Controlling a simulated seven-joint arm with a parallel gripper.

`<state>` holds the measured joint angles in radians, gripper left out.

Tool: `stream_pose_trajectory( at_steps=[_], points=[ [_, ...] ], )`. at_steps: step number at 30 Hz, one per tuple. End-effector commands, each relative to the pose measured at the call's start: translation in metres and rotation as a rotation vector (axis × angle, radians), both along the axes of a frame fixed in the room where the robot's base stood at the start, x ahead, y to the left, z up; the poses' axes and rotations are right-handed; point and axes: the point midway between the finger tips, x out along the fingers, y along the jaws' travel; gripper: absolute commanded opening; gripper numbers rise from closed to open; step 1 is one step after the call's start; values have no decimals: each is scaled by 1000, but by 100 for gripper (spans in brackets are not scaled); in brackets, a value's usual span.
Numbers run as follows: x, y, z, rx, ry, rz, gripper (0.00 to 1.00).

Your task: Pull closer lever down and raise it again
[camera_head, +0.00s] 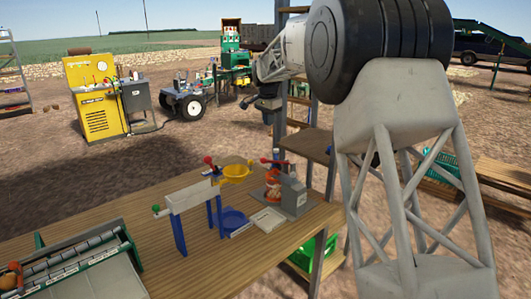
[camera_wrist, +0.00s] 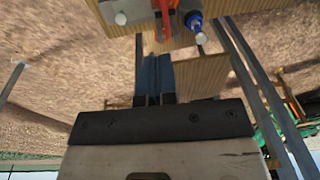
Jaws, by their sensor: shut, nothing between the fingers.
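On the wooden workbench (camera_head: 110,222) stands a grey-white bar on blue legs (camera_head: 188,196), with a red-knobbed lever (camera_head: 209,161) at its far end and a green knob (camera_head: 156,209) at its near end. To its right, a grey machine (camera_head: 290,192) with an orange part carries a red-ended lever (camera_head: 272,161). I cannot tell which lever is the closer one. My gripper (camera_head: 268,104) is in the air beyond the bench, apart from both levers. In the wrist view its bluish fingers (camera_wrist: 154,75) are shut and empty; a red part (camera_wrist: 165,14) and a blue knob (camera_wrist: 194,21) lie ahead.
A roller conveyor (camera_head: 75,262) stands at the lower left. A wooden shelf rack (camera_head: 309,146) rises behind the bench, near my arm. A green crate (camera_head: 310,256) is below the bench. The bench's left middle is clear.

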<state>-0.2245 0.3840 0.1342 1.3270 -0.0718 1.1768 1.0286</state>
Motion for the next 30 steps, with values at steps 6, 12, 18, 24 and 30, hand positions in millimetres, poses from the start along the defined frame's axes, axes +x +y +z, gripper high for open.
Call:
stream_pose_trajectory(
  at_steps=[6,12,18,24,30],
  points=[
    [0,0,-1,-1,0,0,0],
    [0,0,-4,-1,0,-1,0],
    [2,-1,-17,-2,1,-1,0],
    [5,-2,-41,-2,1,-1,0],
    [9,-3,-72,-3,1,-1,0]
  ],
)
